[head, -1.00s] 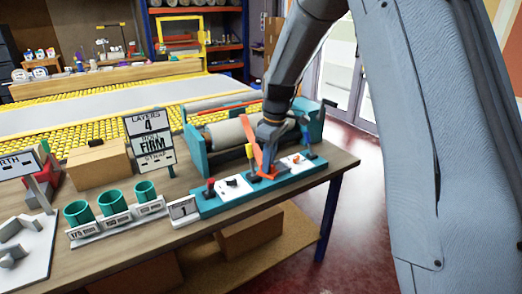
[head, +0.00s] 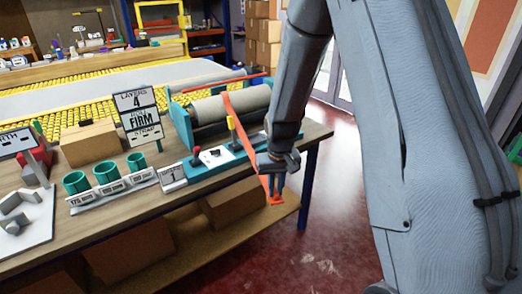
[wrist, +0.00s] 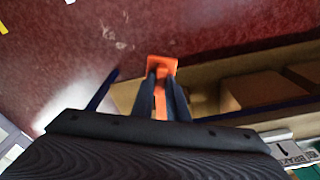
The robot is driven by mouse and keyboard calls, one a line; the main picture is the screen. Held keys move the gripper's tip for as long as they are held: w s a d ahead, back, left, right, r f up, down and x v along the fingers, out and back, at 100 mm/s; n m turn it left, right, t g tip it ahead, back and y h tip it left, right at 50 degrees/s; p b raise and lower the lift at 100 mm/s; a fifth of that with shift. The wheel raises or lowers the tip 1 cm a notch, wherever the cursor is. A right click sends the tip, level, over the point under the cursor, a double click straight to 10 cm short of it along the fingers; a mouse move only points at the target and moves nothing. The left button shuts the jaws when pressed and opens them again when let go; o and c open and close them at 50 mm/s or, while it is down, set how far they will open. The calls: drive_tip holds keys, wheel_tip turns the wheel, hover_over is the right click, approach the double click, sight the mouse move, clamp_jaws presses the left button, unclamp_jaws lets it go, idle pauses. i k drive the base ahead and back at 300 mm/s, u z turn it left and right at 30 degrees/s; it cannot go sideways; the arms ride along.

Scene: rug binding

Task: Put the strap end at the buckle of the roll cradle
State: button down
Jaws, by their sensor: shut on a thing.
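The teal roll cradle (head: 179,117) stands on the bench with a beige roll (head: 207,109) in it. An orange strap (head: 245,129) runs from over the roll down toward the front edge. My gripper (head: 272,174) is shut on the strap near its end. The strap end (head: 274,197), an orange tab, hangs beyond the fingers, out past the bench's front edge and above the lower shelf. In the wrist view the tab (wrist: 162,64) sticks out past my gripper's two dark fingers (wrist: 161,84). I cannot make out the buckle; my arm hides part of the cradle's right side.
A teal front panel (head: 200,167) carries a red knob (head: 196,151) and a yellow-topped post (head: 233,130). A sign (head: 139,111) reads FIRM. Several teal cups (head: 107,172) and a cardboard box (head: 90,142) stand left. Open floor (head: 325,185) lies right of the bench.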

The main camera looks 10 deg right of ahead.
sight(256, 140)
drive_tip(key=k, duration=0.1)
drive_tip(key=z, duration=1.65)
drive_tip(key=i, duration=1.25)
drive_tip(key=u, duration=2.45)
